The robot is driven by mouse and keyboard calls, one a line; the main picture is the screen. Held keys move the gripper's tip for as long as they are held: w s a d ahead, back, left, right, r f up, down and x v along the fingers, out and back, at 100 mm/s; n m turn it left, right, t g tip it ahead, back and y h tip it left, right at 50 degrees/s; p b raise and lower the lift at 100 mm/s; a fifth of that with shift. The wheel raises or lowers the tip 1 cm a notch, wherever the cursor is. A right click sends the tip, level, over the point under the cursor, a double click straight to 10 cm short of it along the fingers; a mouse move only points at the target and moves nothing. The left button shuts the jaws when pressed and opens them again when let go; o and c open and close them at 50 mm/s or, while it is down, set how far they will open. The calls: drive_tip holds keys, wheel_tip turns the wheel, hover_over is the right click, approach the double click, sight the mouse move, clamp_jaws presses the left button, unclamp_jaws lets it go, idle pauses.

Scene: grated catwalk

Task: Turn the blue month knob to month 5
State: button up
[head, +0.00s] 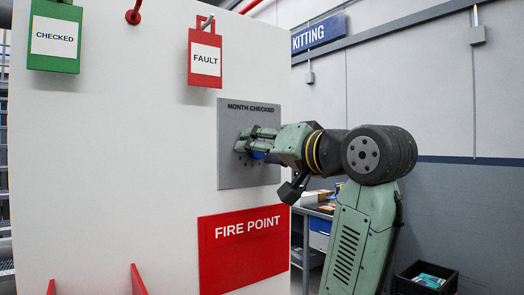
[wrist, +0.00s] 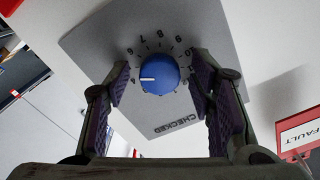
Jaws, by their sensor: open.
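The blue month knob (wrist: 160,72) is on a grey dial plate (wrist: 95,40) marked "MONTH CHECKED". In the wrist view its white pointer line aims left, at a small numeral that looks like 4; the numerals are hard to read. My gripper (wrist: 160,66) is open, one finger to the left and one to the right of the knob, with gaps showing. In the head view the plate (head: 235,174) is on a white panel, and my gripper (head: 243,140) is in front of it. Only a bit of the blue knob (head: 257,154) shows there, mostly hidden by the fingers.
A red "FIRE POINT" sign (head: 240,268) is below the plate. A red "FAULT" tag (head: 205,75) and a green "CHECKED" tag (head: 54,60) hang above on the white panel (head: 110,150). A workbench (head: 318,212) and a dark crate (head: 445,280) stand behind to the right.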

drive_tip(key=v, duration=1.2)
idle(0.4)
